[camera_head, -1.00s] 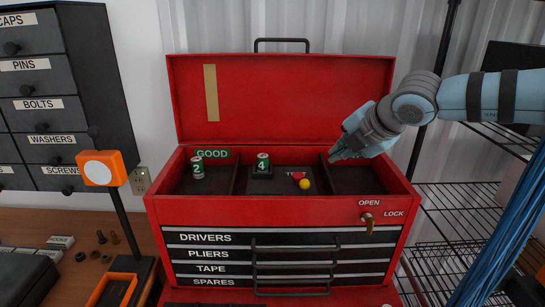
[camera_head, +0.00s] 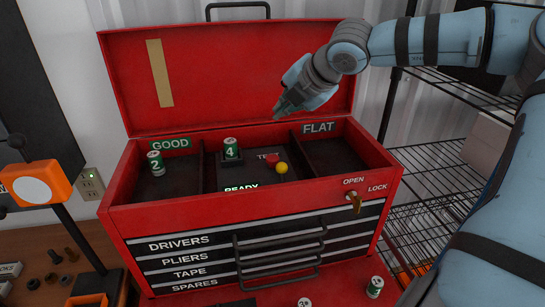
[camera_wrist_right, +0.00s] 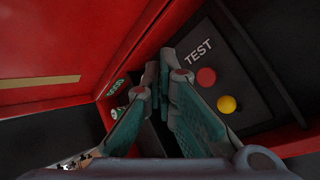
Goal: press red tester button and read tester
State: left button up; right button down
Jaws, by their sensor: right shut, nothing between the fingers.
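The red tester button (camera_head: 271,160) sits by the TEST label, beside a yellow round lamp or knob (camera_head: 282,168). The wrist view shows the red button (camera_wrist_right: 206,77) and yellow piece (camera_wrist_right: 227,104) right of my fingers. The tester display (camera_head: 241,188) reads READY. A green battery marked 4 (camera_head: 231,147) stands in the tester's holder in the middle compartment. My right gripper (camera_head: 279,112) is shut and empty, above and behind the button, apart from it. It also shows in the wrist view (camera_wrist_right: 160,82). My left gripper is out of view.
The red toolbox (camera_head: 240,211) has its lid up. Battery 2 (camera_head: 156,163) stands in the GOOD compartment; the FLAT compartment (camera_head: 335,157) looks empty. Battery 3 (camera_head: 304,302) and another battery (camera_head: 375,287) are in front. An orange-headed stand (camera_head: 35,186) is at left.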

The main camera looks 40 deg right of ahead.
jog(key=b, duration=0.3)
send_over(273, 159)
jog(key=d, duration=0.2)
notch_tip(273, 159, down, 4)
jog(key=shift+w+f, duration=0.1)
jog(key=f+b, duration=0.2)
jog(key=f, duration=0.1)
jog(key=f+b, duration=0.1)
jog(key=shift+s+f+b, duration=0.2)
jog(key=shift+s+b, duration=0.05)
jog(key=shift+b, duration=0.05)
jog(key=shift+w+f+b, duration=0.1)
jog(key=shift+f+b, duration=0.25)
jog(key=shift+b, duration=0.05)
jog(key=shift+r, duration=0.1)
jog(key=shift+f+b, duration=0.4)
jog(key=shift+b, duration=0.35)
